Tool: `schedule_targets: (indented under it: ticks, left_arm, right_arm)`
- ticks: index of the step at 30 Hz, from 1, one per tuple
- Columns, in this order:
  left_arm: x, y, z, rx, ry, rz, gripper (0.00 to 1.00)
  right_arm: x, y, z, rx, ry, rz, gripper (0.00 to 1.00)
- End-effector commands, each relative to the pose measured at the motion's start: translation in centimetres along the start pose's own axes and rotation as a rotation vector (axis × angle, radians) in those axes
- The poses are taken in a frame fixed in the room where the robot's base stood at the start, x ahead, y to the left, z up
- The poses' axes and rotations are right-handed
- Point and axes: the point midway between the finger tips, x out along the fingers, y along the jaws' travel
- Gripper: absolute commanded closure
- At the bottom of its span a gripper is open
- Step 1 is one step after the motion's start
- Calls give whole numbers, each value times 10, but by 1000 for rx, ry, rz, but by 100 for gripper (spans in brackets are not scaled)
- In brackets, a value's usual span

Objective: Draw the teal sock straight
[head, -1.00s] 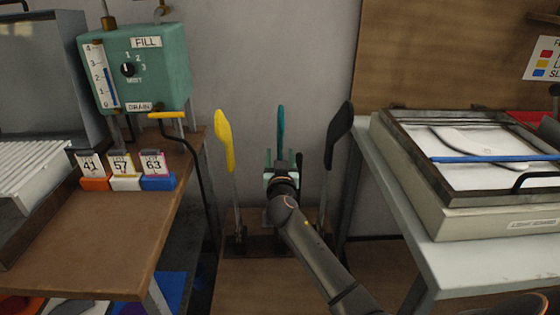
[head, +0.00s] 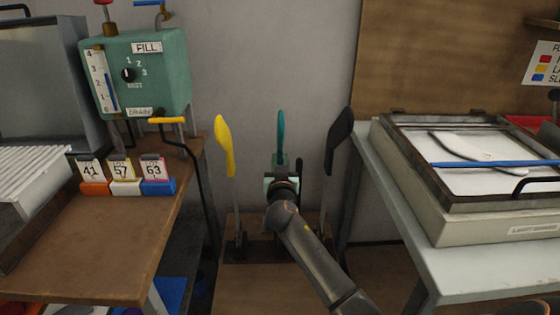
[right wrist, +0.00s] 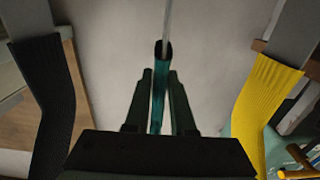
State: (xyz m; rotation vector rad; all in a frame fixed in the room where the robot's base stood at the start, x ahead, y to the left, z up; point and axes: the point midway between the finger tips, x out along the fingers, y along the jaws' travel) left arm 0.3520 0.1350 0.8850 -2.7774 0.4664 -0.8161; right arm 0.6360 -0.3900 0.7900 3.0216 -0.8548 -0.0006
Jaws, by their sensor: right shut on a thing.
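The teal sock (head: 281,134) hangs on the middle of three upright forms, between the yellow one and the black one. In the right wrist view the teal sock (right wrist: 158,92) is a narrow strip with its dark open cuff around a thin metal post. My right gripper (head: 283,170) is at the sock's lower part in the head view. Its two fingers (right wrist: 160,105) lie on either side of the sock, shut on it. The hand hides the sock's lower end in the head view. My left gripper is not in view.
A yellow sock (head: 224,145) stands close on the left and a black sock (head: 338,140) close on the right. A brown table (head: 90,250) with number tags is at left, under a teal fill tank (head: 150,75). A light-box bench (head: 440,265) is at right.

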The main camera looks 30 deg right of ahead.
Motion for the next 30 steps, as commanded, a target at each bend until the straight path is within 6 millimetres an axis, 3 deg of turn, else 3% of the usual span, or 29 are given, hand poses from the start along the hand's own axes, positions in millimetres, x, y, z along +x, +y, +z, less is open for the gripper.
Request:
schedule_targets:
  ticks: [30]
  left_arm:
    - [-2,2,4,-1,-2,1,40]
  right_arm:
    - [0,0,6,-1,-6,1,100]
